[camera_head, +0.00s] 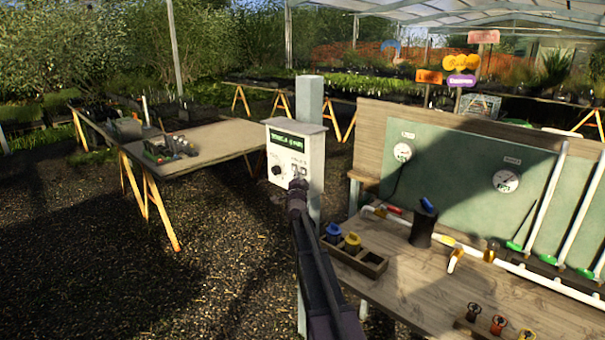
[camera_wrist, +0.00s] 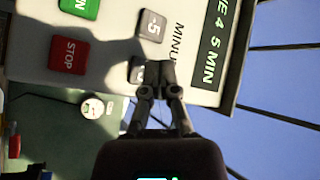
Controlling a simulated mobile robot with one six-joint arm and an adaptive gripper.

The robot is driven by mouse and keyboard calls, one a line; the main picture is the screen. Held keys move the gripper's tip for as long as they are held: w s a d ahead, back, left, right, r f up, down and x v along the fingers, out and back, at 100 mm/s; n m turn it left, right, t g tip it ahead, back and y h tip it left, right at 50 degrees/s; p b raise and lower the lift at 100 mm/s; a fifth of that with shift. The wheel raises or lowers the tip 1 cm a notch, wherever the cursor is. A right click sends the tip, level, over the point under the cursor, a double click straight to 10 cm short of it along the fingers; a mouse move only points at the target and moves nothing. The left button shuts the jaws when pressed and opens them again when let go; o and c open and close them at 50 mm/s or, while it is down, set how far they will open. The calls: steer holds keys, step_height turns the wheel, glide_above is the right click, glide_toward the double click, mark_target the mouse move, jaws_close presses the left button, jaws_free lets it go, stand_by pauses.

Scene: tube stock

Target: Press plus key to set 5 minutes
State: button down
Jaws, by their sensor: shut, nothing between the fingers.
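A pale control box (camera_head: 311,150) with a green-lit display (camera_head: 290,141) is fixed to a post. In the wrist view it appears turned sideways, and its display (camera_wrist: 215,45) shows "VE 4 5 MIN", the start cut off. A grey key (camera_wrist: 151,26) seems to read "-5". A second grey key (camera_wrist: 136,68) beside it is partly hidden by my fingertips, its label unreadable. My gripper (camera_wrist: 155,76) is shut and empty, its tips over that second key's edge; I cannot tell whether they touch it. My gripper also shows in front of the box's lower part (camera_head: 298,184).
A red STOP key (camera_wrist: 68,53) and a green key (camera_wrist: 79,7) are on the same panel. A wooden workbench (camera_head: 400,290) with pipes stands right; another table (camera_head: 215,142) stands left.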

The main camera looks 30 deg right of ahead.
steer(key=a, duration=0.1)
steer(key=s+a, duration=0.1)
steer(key=a, duration=0.2)
steer(key=shift+s+a, duration=0.3)
steer(key=shift+a, duration=0.1)
stand_by(0.9)
steer(key=s+a+f+n+g+y, duration=0.45)
steer(key=s+a+f+n, duration=0.2)
steer(key=a, duration=0.35)
steer(key=s+a+f+n+g+y, duration=0.3)
steer(key=s+a+f+n+y, duration=0.25)
steer(key=a+f, duration=0.35)
steer(key=s+a+f+n+g, duration=0.1)
steer(key=s+a+f+g, duration=0.1)
steer(key=s, duration=0.7)
steer(key=s+a+f+n+g, duration=0.2)
steer(key=s+g, duration=0.3)
steer(key=s, duration=0.5)
steer(key=s+a+f+n+g+h, duration=0.1)
steer(key=s+a+f+g, duration=0.1)
steer(key=s, duration=0.7)
steer(key=shift+s+a+f+n+g, duration=0.35)
steer(key=shift+f+g, duration=0.3)
steer(key=shift+g, duration=0.4)
